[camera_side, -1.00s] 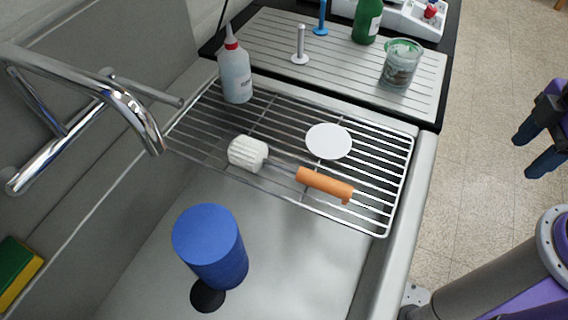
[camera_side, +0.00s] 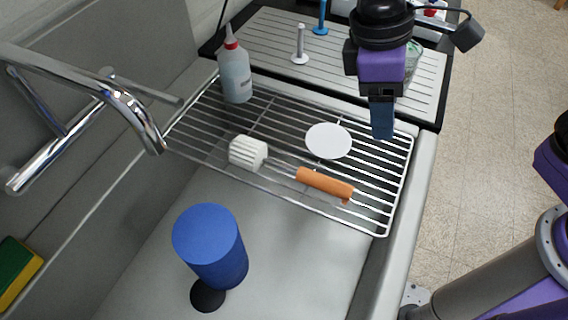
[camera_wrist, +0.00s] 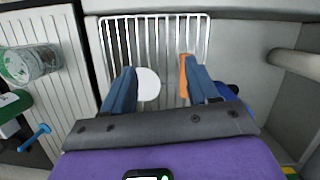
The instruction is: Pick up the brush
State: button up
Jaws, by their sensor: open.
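The brush (camera_side: 324,184) lies on the wire rack, with an orange handle toward the right and a white bristle head (camera_side: 247,152) toward the left. My gripper (camera_side: 382,118) is above the rack's right back part, behind and to the right of the handle, apart from it. In the wrist view my gripper (camera_wrist: 160,84) has its two blue fingers spread wide with nothing held.
The wire rack (camera_side: 270,103) spans the sink and holds a white disc (camera_side: 328,141) and a white bottle (camera_side: 235,72). A blue cylinder (camera_side: 210,246) stands in the sink. A chrome faucet (camera_side: 120,96) reaches in from the left. A ribbed drainboard (camera_side: 345,58) lies behind.

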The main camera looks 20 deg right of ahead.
jog(key=m+g, duration=0.1)
jog(key=m, duration=0.1)
send_near(323, 178)
jog(key=shift+h, duration=0.4)
jog(key=x, duration=0.4)
jog(key=shift+s+f, duration=0.1)
jog(key=shift+f, duration=0.15)
jog(key=shift+a+x, duration=0.15)
jog(key=shift+x, duration=1.15)
jog(key=shift+a+x, duration=0.1)
jog(key=shift+x, duration=1.2)
jog(key=shift+f, duration=0.1)
grip_shut()
